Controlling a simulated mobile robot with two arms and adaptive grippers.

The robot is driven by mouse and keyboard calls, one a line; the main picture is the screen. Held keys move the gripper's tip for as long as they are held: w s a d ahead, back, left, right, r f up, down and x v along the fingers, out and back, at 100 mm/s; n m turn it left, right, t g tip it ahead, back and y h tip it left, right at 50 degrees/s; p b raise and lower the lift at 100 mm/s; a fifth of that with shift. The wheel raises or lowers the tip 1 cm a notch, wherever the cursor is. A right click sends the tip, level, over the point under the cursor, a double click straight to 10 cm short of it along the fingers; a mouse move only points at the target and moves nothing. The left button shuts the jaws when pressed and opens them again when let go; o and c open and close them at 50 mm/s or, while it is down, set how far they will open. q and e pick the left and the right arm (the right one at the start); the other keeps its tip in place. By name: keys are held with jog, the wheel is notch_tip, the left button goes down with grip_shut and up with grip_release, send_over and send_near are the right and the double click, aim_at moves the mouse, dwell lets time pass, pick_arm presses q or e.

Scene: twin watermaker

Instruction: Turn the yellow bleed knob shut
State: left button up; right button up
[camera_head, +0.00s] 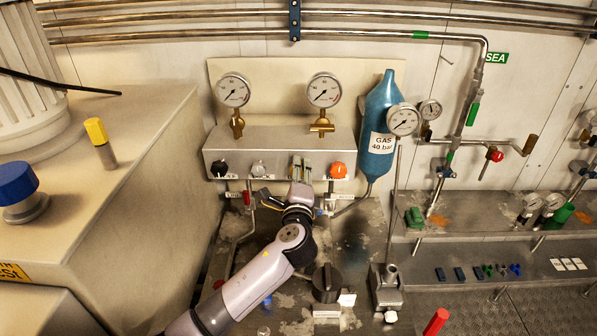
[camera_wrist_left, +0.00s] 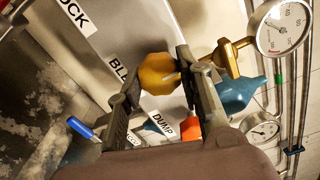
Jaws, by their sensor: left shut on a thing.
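The yellow bleed knob (camera_wrist_left: 158,72) sits on the grey panel beside a label that reads "BLE", partly cut off by a finger. My left gripper (camera_wrist_left: 156,74) has one finger on each side of the knob and is shut on it. My right gripper is not in view.
A black knob (camera_head: 219,169) is at the panel's left. Two gauges (camera_head: 233,90) (camera_head: 324,90) rise above the panel. A blue gas bottle (camera_head: 380,130) stands at its right. A blue-handled part (camera_wrist_left: 80,127) and a "DUMP" label (camera_wrist_left: 163,125) lie close to the fingers.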

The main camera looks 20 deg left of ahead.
pick_arm(q)
jog(key=shift+f, duration=0.1)
jog(key=o, duration=1.2)
jog(key=shift+c, duration=0.2)
jog(key=v, duration=1.2)
